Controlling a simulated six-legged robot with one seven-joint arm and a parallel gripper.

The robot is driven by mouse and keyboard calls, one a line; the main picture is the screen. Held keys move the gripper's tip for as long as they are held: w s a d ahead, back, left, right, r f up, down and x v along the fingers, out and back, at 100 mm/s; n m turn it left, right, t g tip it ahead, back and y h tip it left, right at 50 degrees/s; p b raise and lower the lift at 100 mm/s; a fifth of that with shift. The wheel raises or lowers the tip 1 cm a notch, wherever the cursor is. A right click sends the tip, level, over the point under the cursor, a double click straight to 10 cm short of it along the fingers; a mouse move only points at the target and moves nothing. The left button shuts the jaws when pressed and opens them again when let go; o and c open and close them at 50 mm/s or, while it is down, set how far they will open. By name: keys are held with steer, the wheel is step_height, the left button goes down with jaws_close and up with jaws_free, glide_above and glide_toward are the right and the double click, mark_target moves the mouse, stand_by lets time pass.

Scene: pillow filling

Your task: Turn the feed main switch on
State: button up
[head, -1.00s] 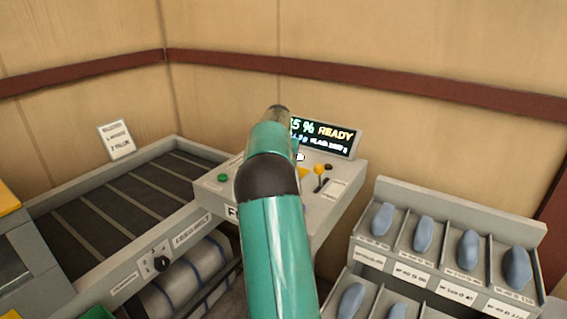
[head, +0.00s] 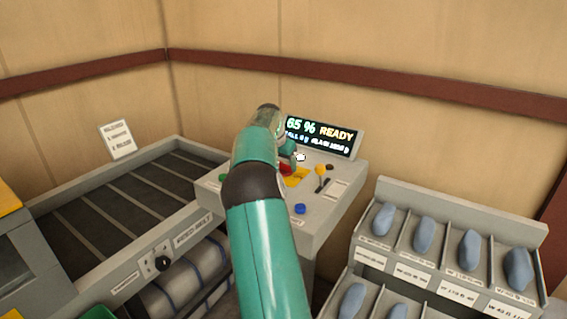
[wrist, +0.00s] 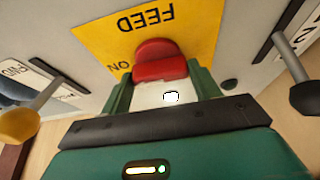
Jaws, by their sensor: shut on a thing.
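The feed switch has a red handle (wrist: 160,62) on a yellow plate (wrist: 190,30) in the wrist view. The plate reads FEED upside down, with ON at its left side. My gripper (wrist: 160,75) has its green fingers on either side of the red handle and is shut on it. In the head view, the red handle (head: 285,169) and part of the yellow plate (head: 296,179) show beside my arm on the grey console (head: 325,207). My arm hides part of the console. The handle's exact tilt is hard to tell.
A lit display (head: 320,136) reads 65 % READY behind the console. A yellow-knobbed lever (head: 320,172) and a blue button (head: 300,208) are close by. A rack of blue pieces (head: 440,270) stands to the right, a belt (head: 120,200) to the left.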

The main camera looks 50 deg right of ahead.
steer(key=o, duration=1)
steer(key=shift+r, duration=0.1)
steer(key=v, duration=1.3)
steer(key=shift+a+r, duration=0.1)
steer(key=shift+r, duration=0.15)
